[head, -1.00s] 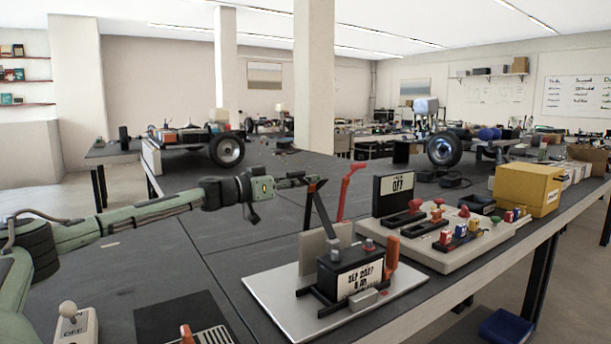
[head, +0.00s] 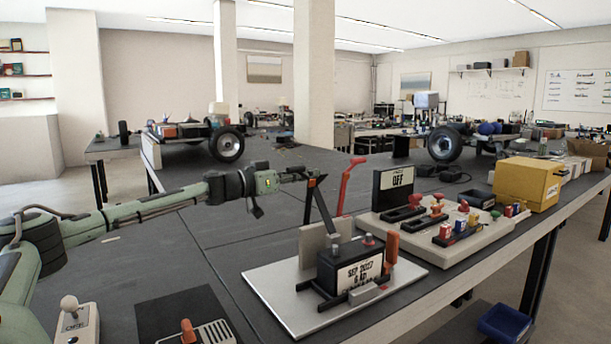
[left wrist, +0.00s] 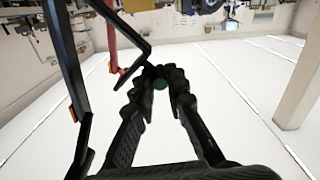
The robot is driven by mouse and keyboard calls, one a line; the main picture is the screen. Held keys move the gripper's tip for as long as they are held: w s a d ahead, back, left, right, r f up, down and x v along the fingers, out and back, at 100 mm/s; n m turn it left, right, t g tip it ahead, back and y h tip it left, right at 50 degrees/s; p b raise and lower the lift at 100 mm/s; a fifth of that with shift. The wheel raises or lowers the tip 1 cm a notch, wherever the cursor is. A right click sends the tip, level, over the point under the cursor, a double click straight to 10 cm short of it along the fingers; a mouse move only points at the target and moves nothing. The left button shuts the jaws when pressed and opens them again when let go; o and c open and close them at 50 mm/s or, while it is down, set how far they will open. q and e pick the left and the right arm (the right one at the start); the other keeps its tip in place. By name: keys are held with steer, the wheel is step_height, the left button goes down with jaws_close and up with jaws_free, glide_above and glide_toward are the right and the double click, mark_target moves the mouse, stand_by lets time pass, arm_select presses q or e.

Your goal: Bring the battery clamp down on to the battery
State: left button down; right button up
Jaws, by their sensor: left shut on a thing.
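The battery (head: 343,257) is a black block with a white date label, on a pale plate (head: 275,296) in the head view. A black clamp bar (head: 323,207) stands raised from the battery's holder, leaning left, with an orange mark at its upper end. My left gripper (head: 312,177) is at that upper end, shut on the bar, well above the battery. In the left wrist view the fingers (left wrist: 160,76) close together where a black bar end (left wrist: 138,60) meets them. The exact contact is hard to see. My right gripper is not in view.
A red lever (head: 347,185) stands behind the battery holder. An orange upright handle (head: 392,248) is at its right. A pale board with switches and an OFF sign (head: 398,182) lies to the right, with a yellow box (head: 527,185) behind.

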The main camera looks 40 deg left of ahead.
arm_select(q)
steer(key=d+m, duration=0.1)
steer(key=d+r+m, duration=0.1)
steer(key=s+d+r, duration=0.1)
steer(key=shift+d+m, duration=0.2)
steer(key=shift+m, duration=0.2)
steer(key=c, duration=1.8)
jaws_free()
steer(key=shift+c, duration=0.2)
steer(key=shift+o, duration=0.2)
steer(key=shift+s, duration=0.1)
steer(key=v, duration=1.2)
